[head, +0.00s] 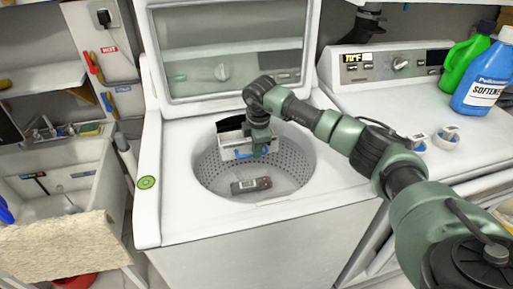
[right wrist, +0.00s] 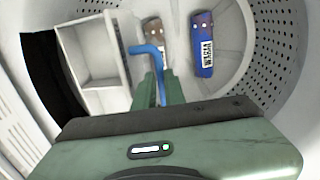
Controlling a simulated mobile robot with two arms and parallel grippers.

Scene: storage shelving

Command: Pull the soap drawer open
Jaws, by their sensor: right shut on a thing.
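The soap drawer (head: 236,152) is a white box standing out over the tub of the top-loading washer (head: 156,215). In the right wrist view the drawer (right wrist: 92,58) shows its open compartments and a blue handle (right wrist: 150,52). My right gripper (head: 259,151) reaches down over the tub at the drawer's right end, shut on the blue handle. In the right wrist view its green fingers (right wrist: 161,90) are at the handle; the exact contact is partly hidden. My left gripper is in neither view.
The washer lid (head: 232,50) stands open. A dark item with a label (head: 250,185) lies in the tub. A black slot or cloth (head: 231,124) is behind the drawer. Green (head: 463,62) and blue (head: 486,82) bottles stand on the right machine; a sink (head: 70,190) is left.

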